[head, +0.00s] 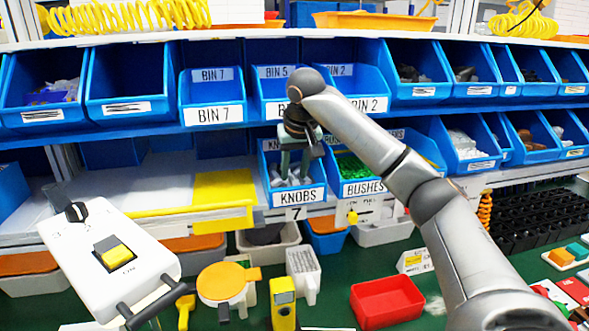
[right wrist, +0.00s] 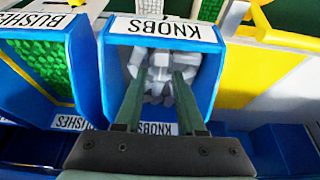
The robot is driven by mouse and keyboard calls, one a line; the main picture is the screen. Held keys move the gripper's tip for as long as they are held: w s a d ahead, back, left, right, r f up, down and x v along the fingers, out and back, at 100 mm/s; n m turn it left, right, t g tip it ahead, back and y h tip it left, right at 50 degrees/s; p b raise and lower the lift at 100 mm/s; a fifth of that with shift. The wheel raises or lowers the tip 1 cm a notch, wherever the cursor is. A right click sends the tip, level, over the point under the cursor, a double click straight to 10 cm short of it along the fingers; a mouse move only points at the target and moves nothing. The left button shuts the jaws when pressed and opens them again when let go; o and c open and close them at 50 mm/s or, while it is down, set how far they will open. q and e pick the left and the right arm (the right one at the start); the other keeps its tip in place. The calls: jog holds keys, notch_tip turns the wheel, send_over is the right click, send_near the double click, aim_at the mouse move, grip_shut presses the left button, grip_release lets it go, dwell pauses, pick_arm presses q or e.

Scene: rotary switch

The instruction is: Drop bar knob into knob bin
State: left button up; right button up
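The knob bin (head: 297,197) is a blue bin labelled KNOBS on the lower shelf row. It also shows in the right wrist view (right wrist: 208,62), upside down. Several light grey knobs (right wrist: 160,65) lie inside it. My right gripper (head: 292,175) points down into the bin's mouth. In the right wrist view its two greenish fingers (right wrist: 161,75) stand apart over the grey knobs, with nothing clearly held between them. I cannot tell which grey piece is the bar knob. My left gripper is not in view.
The BUSHES bin (head: 362,188) with green contents stands directly beside the knob bin. A row of blue bins hangs above. A white switch box (head: 105,240) with a black knob and yellow button is at left. A red tray (head: 387,300) lies below on the green surface.

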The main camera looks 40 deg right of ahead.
jog(key=shift+o, duration=0.4)
jog(key=shift+r, duration=0.3)
jog(key=v, duration=1.2)
jog(key=shift+r, duration=0.3)
